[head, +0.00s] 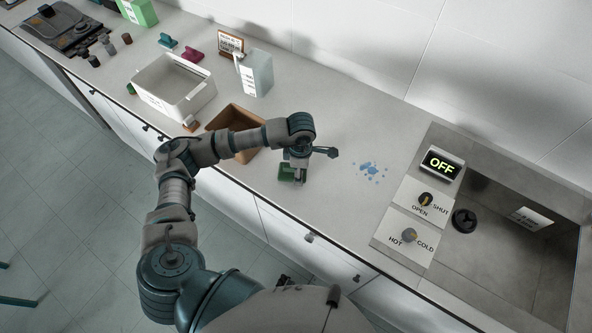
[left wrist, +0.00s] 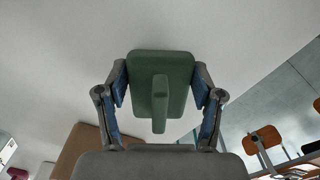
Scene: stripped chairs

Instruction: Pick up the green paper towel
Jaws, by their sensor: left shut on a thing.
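The green paper towel (head: 286,173) shows as a small dark green piece at my left gripper (head: 297,173), over the counter right of the brown box. In the left wrist view the green piece (left wrist: 174,68) is a rounded flat block with a raised handle-like ridge. My left gripper's fingers (left wrist: 160,90) are shut on its two sides. I cannot tell whether it touches the counter. My right gripper is not in view.
A brown open box (head: 236,117) and a white bin (head: 176,84) stand left on the counter (head: 330,225). Blue drops (head: 370,170) lie to the right, before the sink (head: 500,255). A pale carton (head: 255,73) stands behind. Teal (head: 167,41) and magenta (head: 192,56) pieces lie farther back.

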